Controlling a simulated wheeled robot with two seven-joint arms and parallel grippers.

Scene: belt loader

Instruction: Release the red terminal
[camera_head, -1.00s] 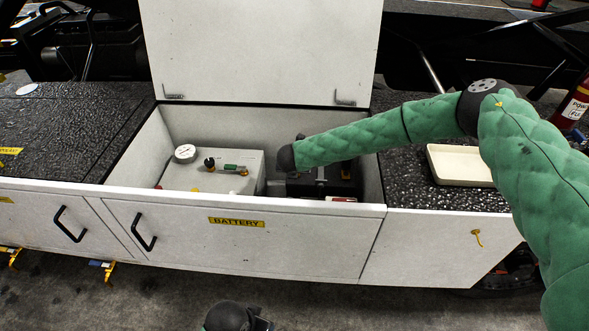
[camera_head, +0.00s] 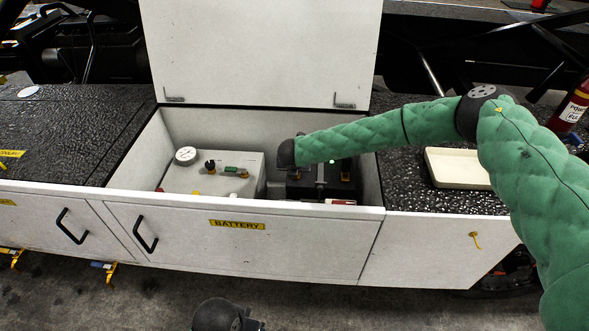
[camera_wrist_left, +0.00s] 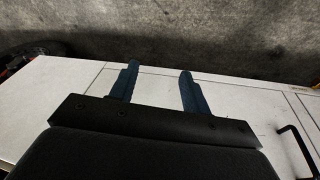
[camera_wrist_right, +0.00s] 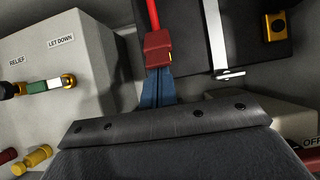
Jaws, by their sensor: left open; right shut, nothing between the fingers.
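The red terminal (camera_wrist_right: 157,50) is a red clamp with a red cable running up from it, on the black battery (camera_wrist_right: 185,48) in the right wrist view. My right gripper (camera_wrist_right: 158,78) is shut, its blue fingertips right at the near edge of the red terminal. Nothing shows between the fingers; I cannot tell whether they touch the clamp. In the head view the right wrist is over the battery (camera_head: 344,185) and hides the terminal. My left gripper (camera_wrist_left: 159,70) is open and empty, in front of the white cabinet front (camera_wrist_left: 75,85).
The open compartment's front wall (camera_head: 250,201) is below my right forearm. A grey unit (camera_head: 210,175) with a gauge and valves stands left of the battery. A metal strap (camera_wrist_right: 216,40) crosses the battery beside the terminal. A cream tray (camera_head: 455,168) lies on the right deck.

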